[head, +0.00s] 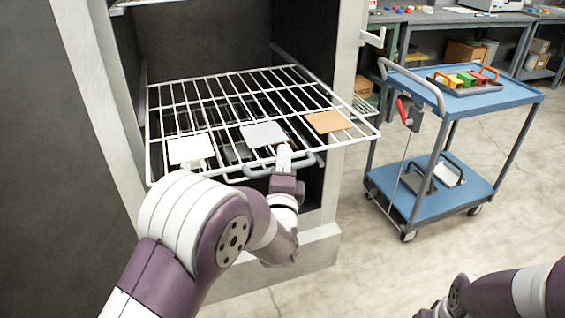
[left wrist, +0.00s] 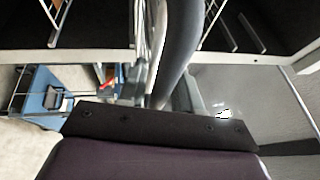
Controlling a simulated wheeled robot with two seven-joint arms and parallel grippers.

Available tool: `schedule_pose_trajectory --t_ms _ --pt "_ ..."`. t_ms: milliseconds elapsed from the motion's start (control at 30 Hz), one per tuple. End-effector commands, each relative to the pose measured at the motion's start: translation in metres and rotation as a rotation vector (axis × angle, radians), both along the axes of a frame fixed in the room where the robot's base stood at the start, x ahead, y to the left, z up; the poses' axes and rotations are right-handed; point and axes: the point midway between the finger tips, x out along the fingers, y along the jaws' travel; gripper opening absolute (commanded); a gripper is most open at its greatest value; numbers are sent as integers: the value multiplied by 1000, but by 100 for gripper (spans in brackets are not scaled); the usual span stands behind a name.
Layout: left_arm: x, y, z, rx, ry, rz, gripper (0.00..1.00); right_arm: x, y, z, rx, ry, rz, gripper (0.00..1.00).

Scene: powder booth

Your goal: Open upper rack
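The upper rack (head: 215,88) is a white wire shelf that sticks out of the front of the booth, level. A grey bar handle (head: 307,162) runs along its front edge. My left gripper (head: 284,158) is at the middle of this handle, with its fingers around the bar, and looks shut on it. In the left wrist view the handle (left wrist: 181,40) is a thick grey curved bar running down to the gripper, whose fingertips are hard to make out. My right arm shows at the lower right of the head view; its gripper is out of the picture.
A white panel (head: 190,149), a grey panel (head: 263,134) and a brown panel (head: 328,121) lie on the rack. Darker pieces show below through the wires. A blue cart (head: 520,92) with a tray of coloured parts stands at the right, apart from the rack. Floor between is clear.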

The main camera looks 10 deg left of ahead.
Motion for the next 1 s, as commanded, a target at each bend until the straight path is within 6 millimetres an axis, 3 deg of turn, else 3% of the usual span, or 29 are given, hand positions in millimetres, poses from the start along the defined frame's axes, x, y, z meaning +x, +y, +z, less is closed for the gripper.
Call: schedule_pose_trajectory --t_ms 367,467,800,1000 --pt "-4 -1 -1 -1 3 -1 42 0 0 1 0 0 0 41" --pt "-21 -5 -3 -1 3 -3 42 0 0 3 0 0 0 41" --pt "-104 -22 -19 0 1 -5 42 0 0 9 0 0 0 41" --pt "-122 -25 -22 -2 -2 -2 42 0 0 9 0 0 0 41"
